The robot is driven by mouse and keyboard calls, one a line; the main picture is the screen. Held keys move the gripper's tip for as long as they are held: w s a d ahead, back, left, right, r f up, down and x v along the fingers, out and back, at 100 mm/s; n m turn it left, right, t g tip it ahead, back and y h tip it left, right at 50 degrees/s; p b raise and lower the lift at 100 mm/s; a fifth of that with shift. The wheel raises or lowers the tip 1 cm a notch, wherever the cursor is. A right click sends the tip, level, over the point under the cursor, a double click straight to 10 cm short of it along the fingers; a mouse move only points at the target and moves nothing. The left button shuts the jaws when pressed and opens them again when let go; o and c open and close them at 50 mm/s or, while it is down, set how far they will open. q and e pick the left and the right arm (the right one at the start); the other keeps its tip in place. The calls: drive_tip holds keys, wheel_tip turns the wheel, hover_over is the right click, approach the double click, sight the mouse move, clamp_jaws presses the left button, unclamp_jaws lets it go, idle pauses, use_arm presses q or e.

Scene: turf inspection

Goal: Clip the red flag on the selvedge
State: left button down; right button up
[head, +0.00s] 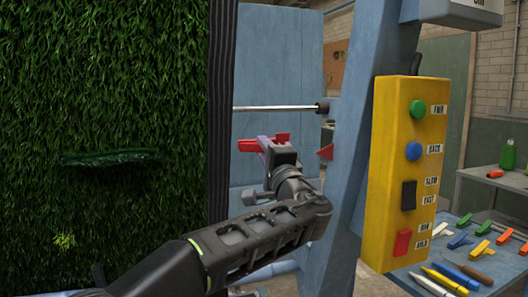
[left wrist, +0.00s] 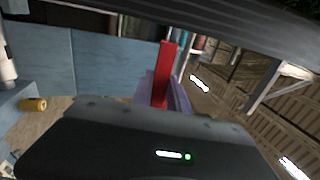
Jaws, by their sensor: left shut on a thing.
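The red flag (head: 249,145) is a small red clip held in my left gripper (head: 275,152). In the left wrist view the flag (left wrist: 164,72) stands up between the pale purple fingers (left wrist: 160,95), which are shut on it. The selvedge (head: 221,120) is the dark upright band along the right edge of the green turf (head: 110,70). In the head view the flag's left end lies just right of the selvedge; I cannot tell whether they touch. A dark ribbed band (left wrist: 200,22) crosses the top of the left wrist view. My right gripper is not in view.
A blue post (head: 355,130) with a yellow button box (head: 407,170) stands right of my gripper. A metal rod (head: 275,108) runs above it. Several coloured clips and pens lie on a bench (head: 505,275) at the lower right. The turf has a dark raised flap (head: 105,158).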

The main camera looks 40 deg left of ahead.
sight(241, 151)
use_arm(q)
drive_tip(key=shift+b, duration=0.35)
idle(0.5)
drive_tip(key=shift+s+a+b, duration=0.85)
drive_tip(key=shift+s+b, duration=0.3)
drive_tip(key=shift+s+a+b, duration=0.8)
drive_tip(key=shift+s+b, duration=0.3)
drive_tip(key=shift+b, duration=0.05)
idle(2.9)
idle(0.6)
drive_tip(key=shift+s, duration=0.1)
idle(0.3)
drive_tip(key=c, duration=1.4)
unclamp_jaws()
drive_tip(key=shift+s+d+r, duration=0.1)
drive_tip(key=shift+c, duration=0.2)
drive_tip(key=shift+o, duration=1.2)
